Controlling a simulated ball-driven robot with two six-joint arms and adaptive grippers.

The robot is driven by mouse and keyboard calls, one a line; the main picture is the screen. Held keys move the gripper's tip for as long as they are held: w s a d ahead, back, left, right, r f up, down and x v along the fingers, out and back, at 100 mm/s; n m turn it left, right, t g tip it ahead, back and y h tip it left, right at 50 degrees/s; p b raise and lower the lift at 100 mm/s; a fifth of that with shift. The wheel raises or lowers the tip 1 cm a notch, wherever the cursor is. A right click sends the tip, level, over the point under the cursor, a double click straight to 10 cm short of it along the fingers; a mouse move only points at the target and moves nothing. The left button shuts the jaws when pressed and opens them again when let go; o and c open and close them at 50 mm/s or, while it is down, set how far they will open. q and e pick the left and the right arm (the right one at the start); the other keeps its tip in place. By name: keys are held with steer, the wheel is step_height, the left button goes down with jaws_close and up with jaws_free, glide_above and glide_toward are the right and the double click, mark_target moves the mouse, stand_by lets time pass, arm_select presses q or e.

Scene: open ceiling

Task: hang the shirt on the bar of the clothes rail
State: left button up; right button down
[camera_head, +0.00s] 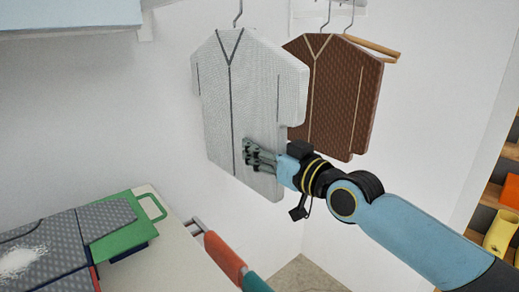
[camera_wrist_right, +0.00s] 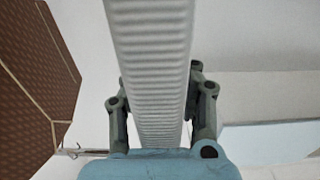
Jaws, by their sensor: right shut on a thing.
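The light grey shirt (camera_head: 235,90) hangs upright in the head view, with a dark centre line and a metal hanger hook (camera_head: 239,12) above its collar. My right gripper (camera_head: 258,156) is shut on the shirt's lower right side edge. In the right wrist view the shirt's ribbed edge (camera_wrist_right: 155,60) runs between the two fingers of my right gripper (camera_wrist_right: 161,110). The top of the grey shirt's hook is at the picture edge, and I cannot tell whether it touches a bar. The rail's bar is not clearly visible. My left gripper is out of view.
A brown garment (camera_head: 335,95) hangs just behind and right of the grey shirt, beside a wooden hanger (camera_head: 372,46). It also shows in the wrist view (camera_wrist_right: 30,80). A pale table (camera_head: 175,250) with folded patterned cloth (camera_head: 50,245) is lower left.

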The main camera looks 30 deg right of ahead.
steer(key=c, duration=1)
jaws_free()
steer(key=shift+o, duration=0.2)
